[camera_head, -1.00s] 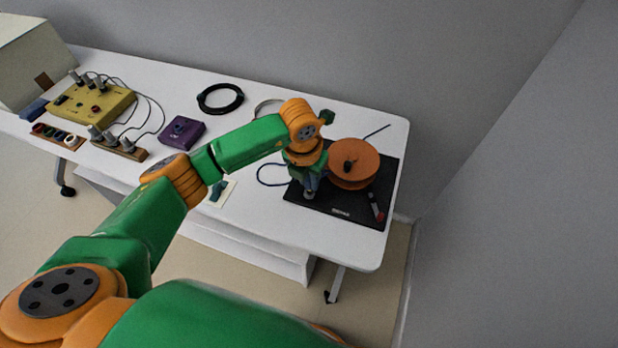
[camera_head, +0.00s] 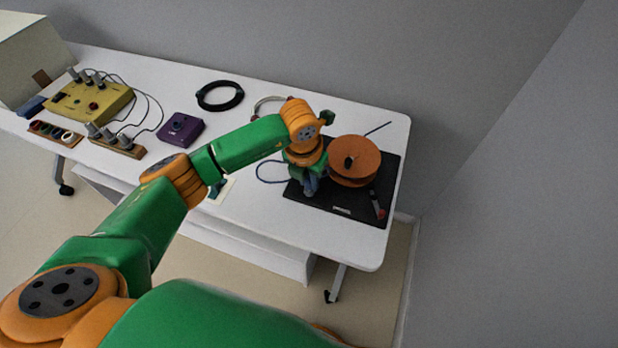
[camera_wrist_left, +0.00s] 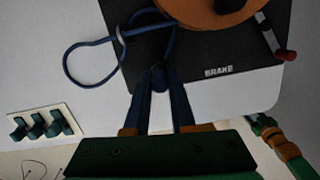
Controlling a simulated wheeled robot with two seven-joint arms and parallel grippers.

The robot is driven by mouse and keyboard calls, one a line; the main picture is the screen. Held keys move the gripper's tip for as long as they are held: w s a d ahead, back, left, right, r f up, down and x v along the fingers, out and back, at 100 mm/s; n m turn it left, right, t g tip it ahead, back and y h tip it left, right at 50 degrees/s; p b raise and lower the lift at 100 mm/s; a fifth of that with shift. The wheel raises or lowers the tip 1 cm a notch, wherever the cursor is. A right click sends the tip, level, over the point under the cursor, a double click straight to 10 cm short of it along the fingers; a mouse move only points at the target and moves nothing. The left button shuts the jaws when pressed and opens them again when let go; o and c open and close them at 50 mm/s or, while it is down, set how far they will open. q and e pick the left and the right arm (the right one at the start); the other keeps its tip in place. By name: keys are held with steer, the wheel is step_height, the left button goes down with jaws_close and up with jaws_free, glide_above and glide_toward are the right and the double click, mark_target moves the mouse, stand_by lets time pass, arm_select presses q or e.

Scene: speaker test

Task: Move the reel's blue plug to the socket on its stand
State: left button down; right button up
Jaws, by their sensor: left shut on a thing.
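The orange reel (camera_head: 355,158) stands on a black base (camera_head: 345,207); part of it also shows in the left wrist view (camera_wrist_left: 205,10). My left gripper (camera_head: 309,189) is over the front left of the base, left of the reel. In the left wrist view its two fingers (camera_wrist_left: 158,95) are shut on the blue plug (camera_wrist_left: 158,76), whose blue cable (camera_wrist_left: 72,55) loops out to the left over the base's edge. A small pale ring (camera_wrist_left: 120,35) lies by the cable; I cannot tell whether it belongs to the socket.
A red-ended lever (camera_wrist_left: 286,55) sits near the "BRAKE" label. A card with several dark green pieces (camera_wrist_left: 40,125) lies left of the base. A purple box (camera_head: 181,129), black cable coil (camera_head: 220,96) and yellow box (camera_head: 92,103) stand farther left. The table's front edge is close.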

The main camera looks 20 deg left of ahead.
arm_select(q)
steer(key=shift+f, duration=0.15)
steer(key=c, duration=1.2)
jaws_free()
steer(key=o, duration=0.5)
step_height(320, 180, up, 8)
steer(key=p, duration=0.6)
steer(key=shift+f, duration=0.25)
